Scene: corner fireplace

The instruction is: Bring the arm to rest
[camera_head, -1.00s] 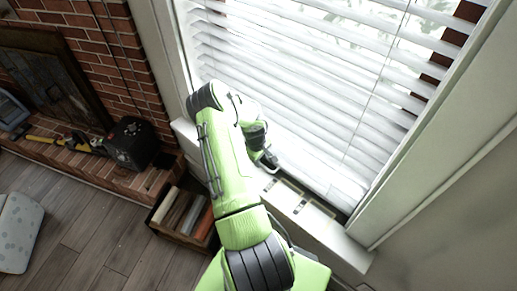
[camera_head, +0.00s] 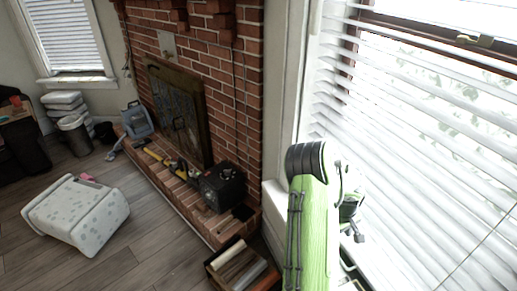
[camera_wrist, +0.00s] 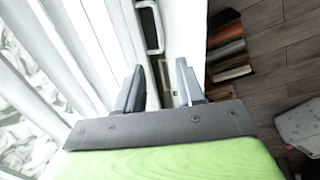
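My green arm rises at the right of the head view, beside the window blinds (camera_head: 420,150). My gripper (camera_head: 357,236) is partly hidden behind the arm there, close to the blinds. In the wrist view, my gripper (camera_wrist: 160,78) has its two fingers apart with nothing held between them. Below the fingers is the white window sill (camera_wrist: 183,22), with a flat yellow-edged piece (camera_wrist: 166,70) and a metal handle-like loop (camera_wrist: 151,26) on it. I cannot tell how far the fingers are above the sill.
A brick fireplace (camera_head: 222,100) stands left of the window. Its hearth holds a black box (camera_head: 222,187) and tools. A wooden crate (camera_head: 215,270) with rolls or books is on the floor below. A patterned ottoman (camera_head: 80,212) lies at left. The floor between is clear.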

